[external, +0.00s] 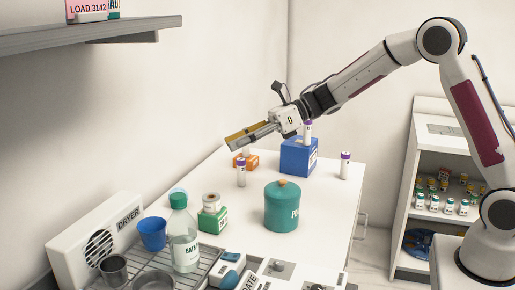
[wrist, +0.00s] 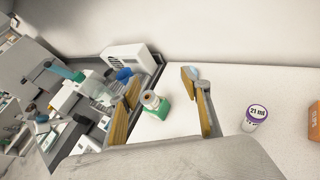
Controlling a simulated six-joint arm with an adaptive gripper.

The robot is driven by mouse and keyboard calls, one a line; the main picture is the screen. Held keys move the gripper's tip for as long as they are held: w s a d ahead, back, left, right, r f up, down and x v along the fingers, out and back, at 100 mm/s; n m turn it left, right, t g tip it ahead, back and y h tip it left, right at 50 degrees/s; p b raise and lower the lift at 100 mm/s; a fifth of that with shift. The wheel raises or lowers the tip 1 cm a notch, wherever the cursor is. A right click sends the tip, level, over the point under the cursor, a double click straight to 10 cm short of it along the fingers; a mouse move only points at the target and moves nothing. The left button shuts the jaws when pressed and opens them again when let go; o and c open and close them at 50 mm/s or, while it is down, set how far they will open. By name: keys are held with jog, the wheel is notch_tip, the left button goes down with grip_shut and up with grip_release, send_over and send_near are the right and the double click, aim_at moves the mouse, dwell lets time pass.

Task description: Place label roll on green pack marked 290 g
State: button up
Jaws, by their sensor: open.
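The green pack (external: 212,219) stands on the white table, beside the clear bottle. The label roll (external: 211,200), a pale ring with a brownish core, sits on top of the pack. In the wrist view the roll (wrist: 150,98) and the pack (wrist: 158,109) show between my fingers, farther off. The pack's marking is too small to read. My gripper (external: 250,134) is open and empty, raised above the table, behind and to the right of the pack in the external view. Its two fingers (wrist: 160,105) stand apart in the wrist view.
A teal canister (external: 282,207), a blue box (external: 298,156), an orange box (external: 247,161) and several purple-capped vials (external: 345,166) stand on the table. A clear bottle (external: 184,238), blue cup (external: 152,233) and dryer (external: 97,240) are at the left. A wall shelf (external: 110,31) hangs upper left.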

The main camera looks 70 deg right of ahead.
notch_tip(320, 180, up, 6)
jog(key=d+m+t+h, duration=0.2)
jog(key=m+h, duration=0.1)
jog(key=m, duration=0.3)
jog(key=s+d+r+m+h, duration=0.2)
jog(key=s+r+m+h, duration=0.15)
jog(key=s+m, duration=0.4)
jog(key=s+d+r+m+h, duration=0.35)
jog(key=s+m, duration=0.25)
jog(key=m, duration=0.3)
jog(key=s+a+f+m+g, duration=0.2)
jog(key=s+m, duration=0.4)
jog(key=s, duration=0.4)
jog(key=s+a+f+m+g+y, duration=0.1)
jog(key=s+a+f+m+g, duration=0.2)
jog(key=s, duration=0.7)
jog(key=s+a+f+m+g, duration=0.2)
jog(key=s+a+f+m, duration=0.3)
jog(key=s+f+m, duration=0.2)
jog(key=s+m, duration=0.2)
jog(key=s, duration=0.2)
jog(key=shift+a+f+g+y, duration=0.2)
jog(key=shift+f+g+y, duration=0.1)
jog(key=shift+y, duration=0.1)
